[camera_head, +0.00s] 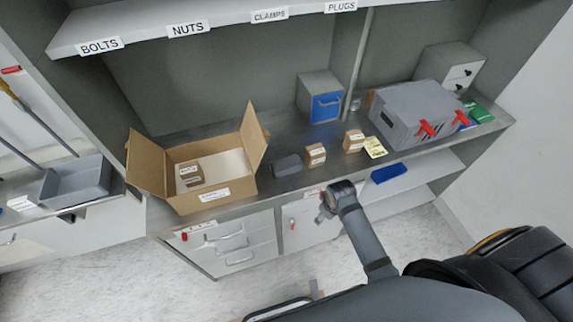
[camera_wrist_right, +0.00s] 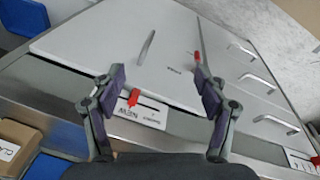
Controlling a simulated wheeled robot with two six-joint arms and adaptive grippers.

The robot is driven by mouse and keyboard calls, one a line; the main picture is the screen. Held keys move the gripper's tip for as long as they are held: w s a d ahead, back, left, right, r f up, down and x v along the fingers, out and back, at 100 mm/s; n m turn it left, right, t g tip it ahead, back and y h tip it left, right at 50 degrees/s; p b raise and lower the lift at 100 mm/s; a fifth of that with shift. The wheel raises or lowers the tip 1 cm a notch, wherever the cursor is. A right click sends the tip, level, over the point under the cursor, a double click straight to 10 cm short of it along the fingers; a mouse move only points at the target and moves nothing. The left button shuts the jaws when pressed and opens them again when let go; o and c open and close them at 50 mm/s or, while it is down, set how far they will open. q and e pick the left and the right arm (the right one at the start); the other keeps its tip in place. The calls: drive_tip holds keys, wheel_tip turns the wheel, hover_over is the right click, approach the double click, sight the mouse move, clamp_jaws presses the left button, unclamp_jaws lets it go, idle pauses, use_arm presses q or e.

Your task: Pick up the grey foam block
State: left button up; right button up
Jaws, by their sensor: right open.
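The grey foam block (camera_head: 287,165) is a small dark block lying on the metal workbench, between the open cardboard box and a small carton. My right gripper (camera_head: 325,212) is in front of the bench edge, below and to the right of the block in the head view, and apart from it. In the right wrist view the right gripper (camera_wrist_right: 160,88) has its fingers wide apart with nothing between them, facing the cabinet front. My left gripper is not seen.
The open cardboard box (camera_head: 213,168) stands left of the block. Small cartons (camera_head: 316,154) (camera_head: 354,140) stand to its right, with a yellow label (camera_head: 376,147) beyond. A large grey case (camera_head: 412,112) and a blue-fronted box (camera_head: 322,100) are farther off. A blue bin (camera_head: 389,174) sits on the lower shelf.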

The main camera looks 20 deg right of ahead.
drive_tip(key=w+a+r+n, duration=0.1)
drive_tip(key=w+r+n, duration=0.25)
drive_tip(key=r, duration=0.75)
drive_tip(key=n+g, duration=0.2)
drive_tip(key=n, duration=0.9)
approach(298, 158)
drive_tip(key=shift+y, duration=0.4)
drive_tip(key=f+b, duration=0.1)
drive_tip(key=b, duration=0.2)
drive_tip(key=f+b, duration=0.2)
drive_tip(key=b, duration=0.1)
drive_tip(key=f+b, duration=0.1)
drive_tip(key=b, duration=0.2)
drive_tip(key=shift+d+f, duration=0.35)
wheel_tip(298, 158, down, 4)
drive_tip(key=b, duration=0.2)
drive_tip(key=shift+b, duration=0.3)
drive_tip(key=shift+f+p, duration=0.35)
drive_tip(key=shift+f, duration=0.15)
drive_tip(key=shift+w+f, duration=0.1)
drive_tip(key=shift+f, duration=0.25)
drive_tip(key=c, duration=0.9)
